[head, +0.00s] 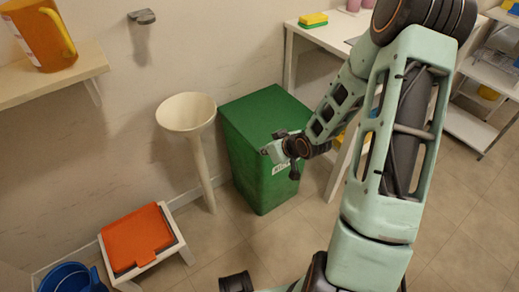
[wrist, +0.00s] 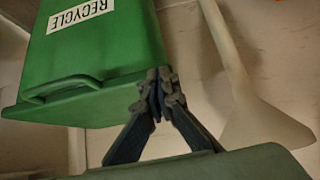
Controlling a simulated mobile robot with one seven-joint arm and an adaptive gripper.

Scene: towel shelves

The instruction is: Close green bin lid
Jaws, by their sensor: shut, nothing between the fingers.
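The green bin (head: 250,115) stands on the floor against the wall, with its green lid (head: 262,108) lying flat across the top. The wrist view shows the bin front (wrist: 105,45) upside down with a RECYCLE label, and the lid (wrist: 50,112) against the body with no clear gap. My gripper (head: 267,151) is at the bin's front upper edge and hides part of it. In the wrist view my gripper (wrist: 156,78) has its fingertips together and empty beside the lid's edge. I cannot tell if they touch it.
A white funnel-shaped stand (head: 188,115) is close to the bin's left side. A stool with an orange top (head: 137,237) and a blue bucket (head: 70,278) are at lower left. A white table (head: 337,30) is behind right. The floor in front is partly clear.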

